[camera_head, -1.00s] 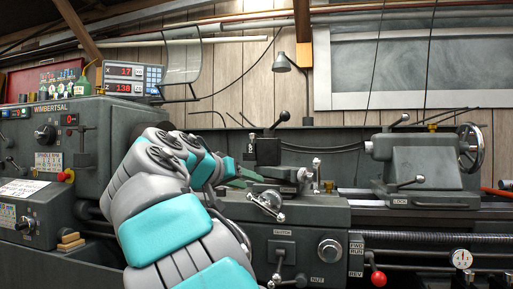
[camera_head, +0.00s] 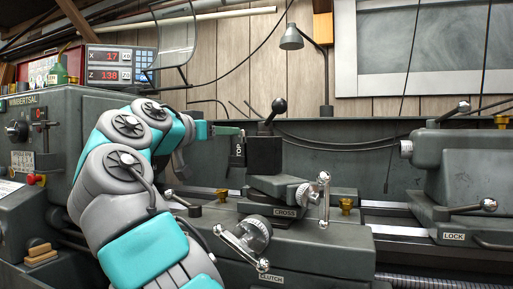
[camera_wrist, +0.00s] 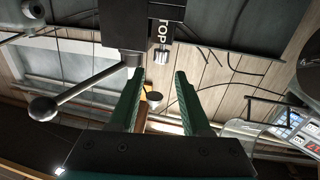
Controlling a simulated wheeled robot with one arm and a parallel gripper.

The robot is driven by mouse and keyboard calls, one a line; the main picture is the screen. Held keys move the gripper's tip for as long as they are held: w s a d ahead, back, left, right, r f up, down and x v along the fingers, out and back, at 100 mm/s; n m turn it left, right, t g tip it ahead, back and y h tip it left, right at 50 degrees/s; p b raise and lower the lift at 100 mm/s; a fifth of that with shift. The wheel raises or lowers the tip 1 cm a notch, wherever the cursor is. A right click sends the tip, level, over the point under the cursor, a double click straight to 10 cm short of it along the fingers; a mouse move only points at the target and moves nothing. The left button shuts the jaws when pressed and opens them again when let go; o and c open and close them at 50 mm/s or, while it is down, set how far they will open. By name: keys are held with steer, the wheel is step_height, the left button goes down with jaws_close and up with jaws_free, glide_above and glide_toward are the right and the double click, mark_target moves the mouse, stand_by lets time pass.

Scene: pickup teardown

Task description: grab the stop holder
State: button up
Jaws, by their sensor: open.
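The stop holder (camera_head: 238,152) is a small dark block with white lettering, partly reading "TOP". It sits on the left side of the black tool post (camera_head: 264,157) on the lathe's cross slide. In the wrist view the stop holder (camera_wrist: 164,29) is at the top centre, with a silver knurled knob facing my gripper. My gripper (camera_wrist: 159,75) is open, its two green fingers apart and nothing held between them. The fingertips lie just short of the knob in that picture. In the head view my gripper (camera_head: 228,131) is at the stop holder's upper end; whether they touch is unclear.
A ball-ended lever (camera_wrist: 44,107) stands left of my fingers in the wrist view. The cross slide has a handwheel (camera_head: 254,234) and a lever below the tool post. The tailstock (camera_head: 460,165) is to the right, the headstock (camera_head: 85,125) to the left.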

steer(key=p+x, duration=0.3)
steer(key=x, duration=0.9)
steer(key=shift+a, duration=0.1)
jaws_close()
stand_by(1.2)
